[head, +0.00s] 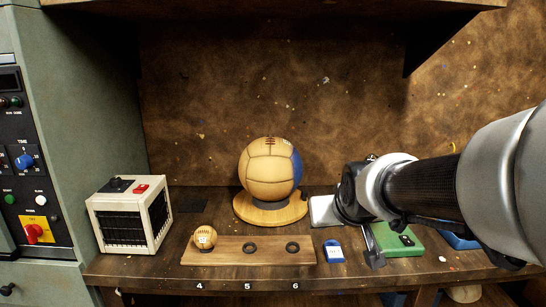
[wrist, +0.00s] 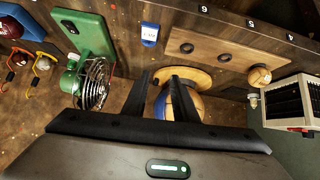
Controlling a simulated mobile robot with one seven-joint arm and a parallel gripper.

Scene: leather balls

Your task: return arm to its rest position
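My arm reaches in from the right in the head view, with my gripper (head: 372,255) low over the bench, right of the large ball. In the wrist view the two dark fingers of my gripper (wrist: 161,76) stand apart with nothing held between them. The large tan leather ball (head: 267,168) with a blue panel sits on a round wooden stand (head: 270,212). In the wrist view the ball (wrist: 176,103) is partly hidden behind the fingers. A small leather ball (head: 205,237) sits at position 4 on the wooden board (head: 222,256); the rings at 5 and 6 are empty.
A white heater box (head: 130,215) and a grey control cabinet (head: 85,110) stand at the left. A blue tag (head: 333,251) and a green device (head: 399,240) lie near my gripper. A wire-caged green object (wrist: 92,85) stands nearby. A shelf (head: 270,8) overhangs the bench.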

